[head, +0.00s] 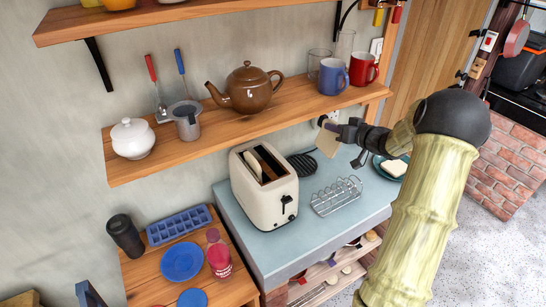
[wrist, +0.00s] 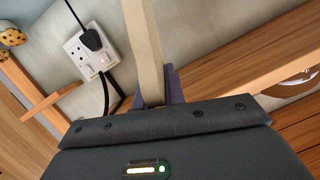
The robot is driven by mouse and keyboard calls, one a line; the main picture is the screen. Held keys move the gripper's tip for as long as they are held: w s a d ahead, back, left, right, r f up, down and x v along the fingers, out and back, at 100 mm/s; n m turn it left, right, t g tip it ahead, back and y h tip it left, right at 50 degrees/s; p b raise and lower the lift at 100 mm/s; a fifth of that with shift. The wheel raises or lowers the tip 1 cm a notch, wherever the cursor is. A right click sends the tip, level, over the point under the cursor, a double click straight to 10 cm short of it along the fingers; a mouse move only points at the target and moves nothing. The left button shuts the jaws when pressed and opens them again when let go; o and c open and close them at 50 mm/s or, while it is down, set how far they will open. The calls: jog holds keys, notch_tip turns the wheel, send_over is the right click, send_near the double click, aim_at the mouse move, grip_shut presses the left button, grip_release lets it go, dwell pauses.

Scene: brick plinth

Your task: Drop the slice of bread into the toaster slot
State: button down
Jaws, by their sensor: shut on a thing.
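My gripper (head: 341,131) is shut on a slice of bread (head: 328,140), held in the air behind and to the right of the toaster, above the counter. In the wrist view the slice (wrist: 144,50) shows edge-on as a pale upright strip between the fingers. The cream toaster (head: 264,207) stands upright on the blue-grey counter, its slots facing up and a dark lever on its front. The slice is apart from the toaster.
A dark plate (head: 380,171) holds more bread (head: 394,167). The wooden shelf (head: 200,144) with a brown teapot (head: 246,90) and mugs overhangs the counter's back.

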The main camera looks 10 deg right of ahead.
jog(key=s+a+p, duration=0.1)
jog(key=a+p, duration=0.2)
jog(key=a, duration=1.2)
send_over(280, 163)
notch_tip(280, 163, down, 5)
jog(key=shift+d+r, duration=0.1)
jog(key=shift+r, duration=0.1)
jog(key=shift+s, duration=0.1)
